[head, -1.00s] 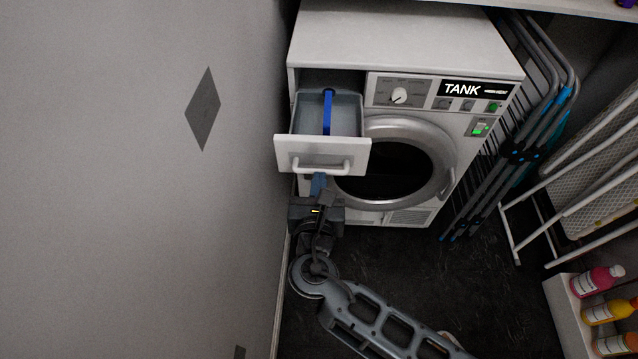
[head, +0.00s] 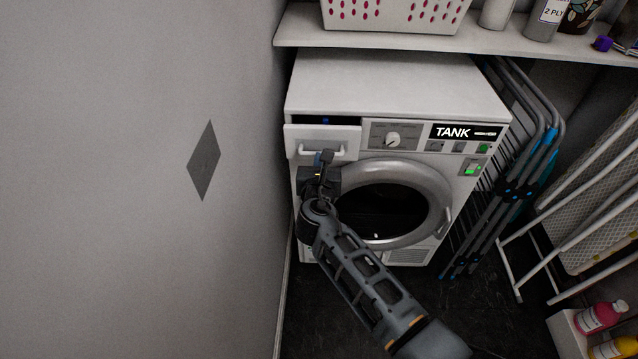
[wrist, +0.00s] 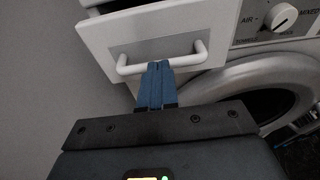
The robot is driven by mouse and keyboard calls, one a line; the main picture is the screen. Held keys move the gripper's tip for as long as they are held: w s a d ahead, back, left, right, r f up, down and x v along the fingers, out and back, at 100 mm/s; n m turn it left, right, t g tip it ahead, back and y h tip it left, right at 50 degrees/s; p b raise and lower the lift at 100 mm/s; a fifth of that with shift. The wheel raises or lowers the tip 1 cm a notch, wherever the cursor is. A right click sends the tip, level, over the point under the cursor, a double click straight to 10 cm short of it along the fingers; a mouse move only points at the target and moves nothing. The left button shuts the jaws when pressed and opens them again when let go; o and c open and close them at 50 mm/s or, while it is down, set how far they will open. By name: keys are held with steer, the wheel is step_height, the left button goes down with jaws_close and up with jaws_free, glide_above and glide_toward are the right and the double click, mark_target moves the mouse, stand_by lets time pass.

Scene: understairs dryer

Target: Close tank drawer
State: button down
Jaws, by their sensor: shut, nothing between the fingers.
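The tank drawer (head: 297,134) is the white drawer at the upper left of the dryer (head: 400,85). It stands slightly out, with a dark gap along its top and a bit of blue inside. Its white bar handle (head: 309,152) faces me. My gripper (head: 325,157) is shut and empty at the drawer front. In the wrist view the blue fingertips (wrist: 158,66) are together at the handle (wrist: 133,70), overlapping its lower bar; I cannot tell whether they touch it. The wrist view also shows the drawer front (wrist: 105,35).
A wall (head: 120,180) runs close along the left. The round dryer door (head: 405,205) is shut, right of my arm. A folded drying rack (head: 510,190) leans on the right. A shelf (head: 400,40) with a basket (head: 395,12) hangs above.

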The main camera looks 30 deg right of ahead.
mark_target(322, 143)
steer(key=x, duration=0.3)
steer(key=r+x, duration=0.1)
steer(key=shift+w+d+f, duration=0.15)
steer(key=shift+w+d, duration=0.05)
steer(key=shift+w, duration=0.05)
steer(key=shift+w+d+b, duration=0.15)
steer(key=shift+b, duration=0.15)
steer(key=shift+d+r, duration=0.1)
steer(key=shift+r, duration=0.2)
